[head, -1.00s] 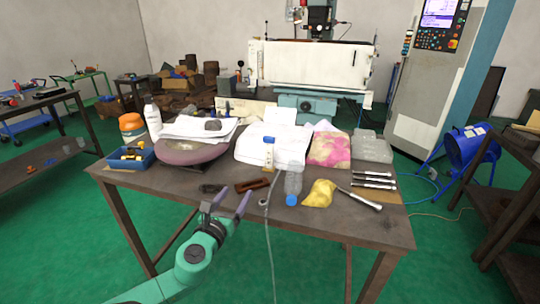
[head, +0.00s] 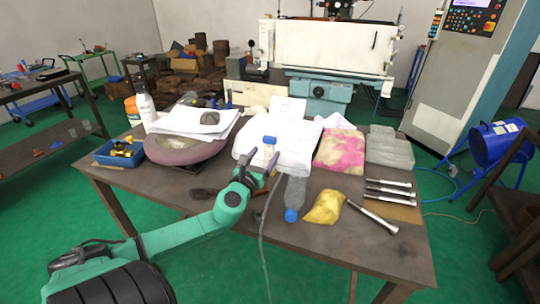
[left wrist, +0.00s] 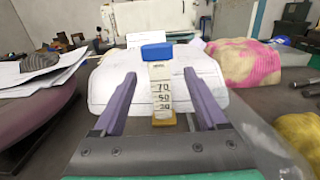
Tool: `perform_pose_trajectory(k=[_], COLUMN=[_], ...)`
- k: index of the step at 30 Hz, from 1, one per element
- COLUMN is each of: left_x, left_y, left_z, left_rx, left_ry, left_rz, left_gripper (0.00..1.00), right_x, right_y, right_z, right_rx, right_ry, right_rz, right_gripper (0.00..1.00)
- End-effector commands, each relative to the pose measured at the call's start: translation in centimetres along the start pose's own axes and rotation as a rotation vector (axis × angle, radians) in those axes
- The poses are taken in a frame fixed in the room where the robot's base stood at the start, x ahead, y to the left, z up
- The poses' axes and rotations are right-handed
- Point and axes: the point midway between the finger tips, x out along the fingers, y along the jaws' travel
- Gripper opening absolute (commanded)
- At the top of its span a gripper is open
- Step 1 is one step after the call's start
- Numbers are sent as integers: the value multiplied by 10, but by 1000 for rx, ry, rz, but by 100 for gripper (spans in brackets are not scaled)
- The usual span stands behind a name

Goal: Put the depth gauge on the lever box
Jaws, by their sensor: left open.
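The depth gauge (head: 268,152) stands upright on the table in front of a stack of white paper. It has a blue top, a white scale with numbers and a yellow foot, and it shows clearly in the left wrist view (left wrist: 160,92). My left gripper (head: 261,174) is open just in front of it. In the left wrist view its purple fingers (left wrist: 160,73) appear on either side of the gauge, with gaps on both sides. What looks like the lever box (head: 256,71), with a black-knobbed lever, stands behind the table by the machine. My right gripper is out of view.
A clear bottle with a blue cap (head: 293,196) and a yellow cloth (head: 325,207) lie right of my gripper. A blue bin (head: 119,153) and a round mauve disc (head: 184,147) are at left. A grey cable crosses the table. The front right of the table (head: 370,250) is bare.

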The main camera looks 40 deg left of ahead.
Motion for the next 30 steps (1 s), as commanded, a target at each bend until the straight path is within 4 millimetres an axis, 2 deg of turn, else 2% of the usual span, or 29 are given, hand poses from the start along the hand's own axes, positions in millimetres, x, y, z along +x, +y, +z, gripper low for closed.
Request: perform_pose_trajectory(k=[6,12,19,20,21,25,26,30], left_x=[25,53,56,56,56,56,56,56], left_y=[2,3,2,2,2,2,2,3], left_z=[0,-3,-4,-4,-4,-4,-4,-3], left_rx=[0,-1,0,0,0,0,0,0], left_ry=[-3,-1,1,1,1,1,1,0], left_rz=[2,2,0,0,0,0,0,0], left_gripper=[75,75,75,71,56,6,0,0], right_x=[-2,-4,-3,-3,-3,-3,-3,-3], right_y=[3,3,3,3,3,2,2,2], right_z=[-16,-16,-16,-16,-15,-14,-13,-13], right_rx=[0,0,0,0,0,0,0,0], right_ry=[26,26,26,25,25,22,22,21], right_rz=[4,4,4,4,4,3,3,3], right_gripper=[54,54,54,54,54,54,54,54])
